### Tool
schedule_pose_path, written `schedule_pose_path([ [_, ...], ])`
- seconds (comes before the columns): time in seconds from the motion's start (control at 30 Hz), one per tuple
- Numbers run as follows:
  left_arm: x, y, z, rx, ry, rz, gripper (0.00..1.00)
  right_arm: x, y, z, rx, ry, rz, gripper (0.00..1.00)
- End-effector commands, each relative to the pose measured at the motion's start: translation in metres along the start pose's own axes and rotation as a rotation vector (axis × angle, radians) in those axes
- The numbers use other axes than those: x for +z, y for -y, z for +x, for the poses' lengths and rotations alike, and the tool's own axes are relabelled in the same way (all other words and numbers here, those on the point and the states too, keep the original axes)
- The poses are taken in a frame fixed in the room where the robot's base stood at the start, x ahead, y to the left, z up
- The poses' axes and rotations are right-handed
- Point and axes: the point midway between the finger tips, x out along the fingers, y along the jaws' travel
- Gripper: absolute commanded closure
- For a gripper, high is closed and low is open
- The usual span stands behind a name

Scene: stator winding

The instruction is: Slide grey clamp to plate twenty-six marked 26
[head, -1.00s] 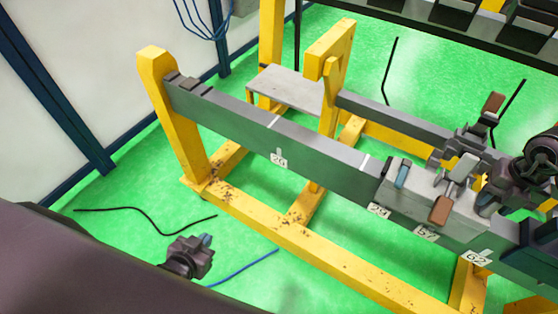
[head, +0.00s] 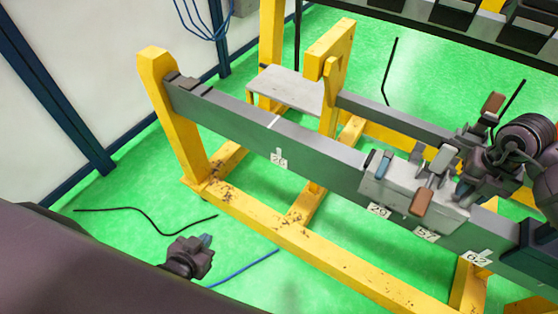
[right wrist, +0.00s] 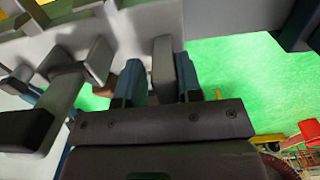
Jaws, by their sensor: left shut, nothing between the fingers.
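The grey clamp (head: 400,188) is a light grey block astride the dark rail, with upright handles and a brown-tipped lever. Its left end stands near the plate marked 29 (head: 378,209). The plate marked 26 (head: 278,159) hangs on the rail's front face, further left, under a white line on the rail top. My right gripper (head: 455,165) is at the clamp's right part. In the right wrist view its blue fingers (right wrist: 161,82) stand either side of a grey upright of the clamp and look closed on it. My left gripper (head: 206,241) is shut and empty, low at the left, away from the rail.
The dark rail (head: 235,115) is bare between the clamp and its left end stop (head: 185,83). Plates marked 57 (head: 425,234) and 62 (head: 478,257) are further right. A yellow frame (head: 270,235) carries the rail. A second rail (head: 395,122) runs behind.

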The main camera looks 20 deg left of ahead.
Motion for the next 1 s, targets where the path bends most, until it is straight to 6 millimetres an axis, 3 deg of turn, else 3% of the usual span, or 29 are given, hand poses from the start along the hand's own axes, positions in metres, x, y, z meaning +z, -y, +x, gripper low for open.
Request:
schedule_pose_path([
  [1.0, 0.002, 0.0, 0.001, 0.0, 0.002, 0.0, 1.0, 0.0, -0.084, -0.001, 0.004, 0.001, -0.003, 0.7],
])
